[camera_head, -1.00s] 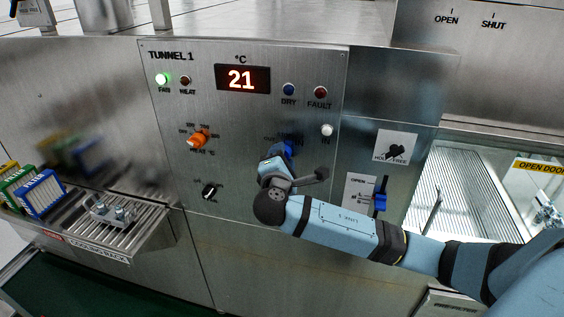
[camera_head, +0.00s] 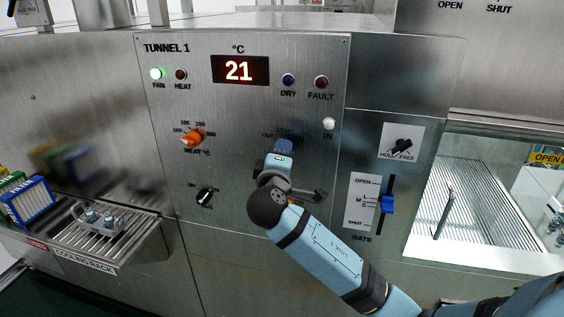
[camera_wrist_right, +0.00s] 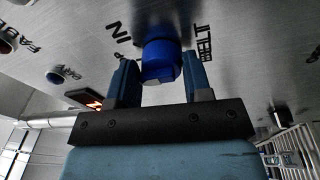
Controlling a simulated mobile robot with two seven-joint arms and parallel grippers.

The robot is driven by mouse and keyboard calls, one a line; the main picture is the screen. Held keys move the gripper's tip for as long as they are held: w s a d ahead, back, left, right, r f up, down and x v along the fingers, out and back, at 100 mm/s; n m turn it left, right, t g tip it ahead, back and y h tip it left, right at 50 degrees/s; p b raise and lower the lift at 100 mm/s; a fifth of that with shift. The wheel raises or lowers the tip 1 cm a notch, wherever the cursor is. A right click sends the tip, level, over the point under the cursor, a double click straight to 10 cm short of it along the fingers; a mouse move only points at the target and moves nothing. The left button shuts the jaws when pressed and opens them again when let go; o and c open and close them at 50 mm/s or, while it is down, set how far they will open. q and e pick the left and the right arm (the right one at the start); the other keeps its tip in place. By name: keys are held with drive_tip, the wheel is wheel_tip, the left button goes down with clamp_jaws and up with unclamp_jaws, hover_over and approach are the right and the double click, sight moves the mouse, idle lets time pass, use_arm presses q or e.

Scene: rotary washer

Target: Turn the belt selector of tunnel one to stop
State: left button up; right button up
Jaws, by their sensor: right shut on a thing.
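The tunnel 1 panel (camera_head: 225,185) is a steel plate facing me. The belt selector (camera_head: 285,146) is a blue knob low on its right half, mostly hidden by my right gripper in the head view. In the right wrist view the blue knob (camera_wrist_right: 161,60) sits between the two fingers, with BELT lettering beside it. My right gripper (camera_head: 282,154) is shut on the knob and its fingers also show in the wrist view (camera_wrist_right: 160,80). OUT and STOP lettering shows just above the knob; I cannot tell exactly where its pointer stands. My left gripper is out of view.
An orange heat knob (camera_head: 193,138) and a black knob (camera_head: 206,195) are left of my gripper. A cooling rack (camera_head: 105,235) juts out at lower left.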

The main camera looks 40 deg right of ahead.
drive_tip(key=shift+a+f, duration=0.1)
drive_tip(key=shift+f, duration=0.2)
drive_tip(key=o, duration=0.8)
drive_tip(key=shift+o, duration=0.2)
drive_tip(key=shift+r, duration=0.1)
drive_tip(key=b+v, duration=0.2)
drive_tip(key=v, duration=1.1)
drive_tip(key=shift+s+a, duration=0.25)
drive_tip(key=shift+s, duration=0.05)
